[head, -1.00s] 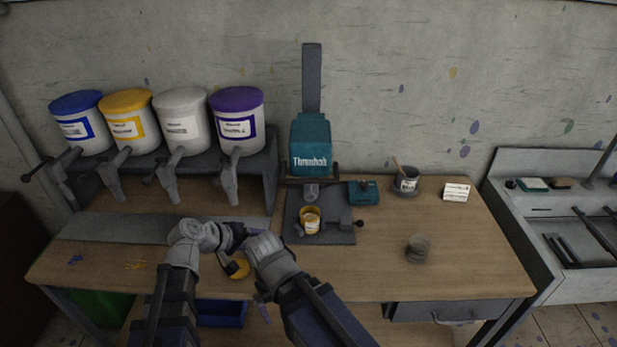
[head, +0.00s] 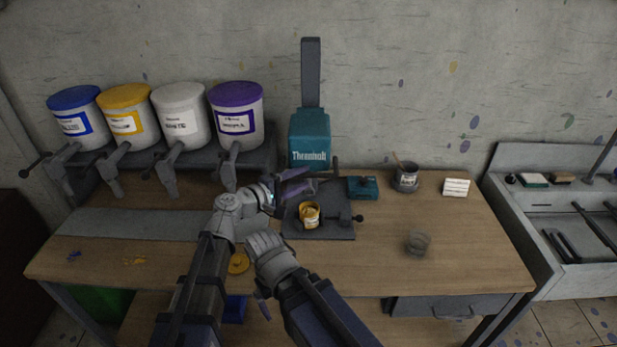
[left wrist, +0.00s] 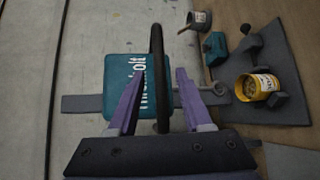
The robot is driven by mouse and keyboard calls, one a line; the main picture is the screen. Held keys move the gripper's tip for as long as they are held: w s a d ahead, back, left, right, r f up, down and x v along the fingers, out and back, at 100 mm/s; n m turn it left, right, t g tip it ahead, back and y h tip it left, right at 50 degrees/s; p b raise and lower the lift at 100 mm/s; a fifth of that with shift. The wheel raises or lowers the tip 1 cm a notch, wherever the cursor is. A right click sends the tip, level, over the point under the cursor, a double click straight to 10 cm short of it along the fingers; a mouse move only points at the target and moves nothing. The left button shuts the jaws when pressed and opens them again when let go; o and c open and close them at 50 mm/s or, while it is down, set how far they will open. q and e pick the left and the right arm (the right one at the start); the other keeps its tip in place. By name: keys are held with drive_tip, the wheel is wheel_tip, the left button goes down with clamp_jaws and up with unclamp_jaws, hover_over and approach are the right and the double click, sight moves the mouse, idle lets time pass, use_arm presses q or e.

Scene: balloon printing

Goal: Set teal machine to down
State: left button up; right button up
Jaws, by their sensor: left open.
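The teal machine (head: 310,135) stands at the back of the bench, with a tall grey column above its body. My left gripper (head: 308,184) is in front of its lower part. In the left wrist view the teal body (left wrist: 120,72) shows behind the open purple fingers of my left gripper (left wrist: 157,85). A dark bar (left wrist: 156,45) across the machine's front lies between the fingers, with gaps on both sides. A yellow cup (head: 309,214) stands on the machine's dark base plate (head: 335,230). I cannot make out the right gripper's jaws.
Blue, yellow, white and purple lidded tubs (head: 178,120) with taps stand at the left. A teal pad box (head: 362,187), a grey pot (head: 406,178), a white card (head: 456,187) and a clear cup (head: 418,242) are on the right.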

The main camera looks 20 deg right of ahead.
sight(305, 177)
use_arm(q)
drive_tip(key=shift+x, duration=1.55)
clamp_jaws()
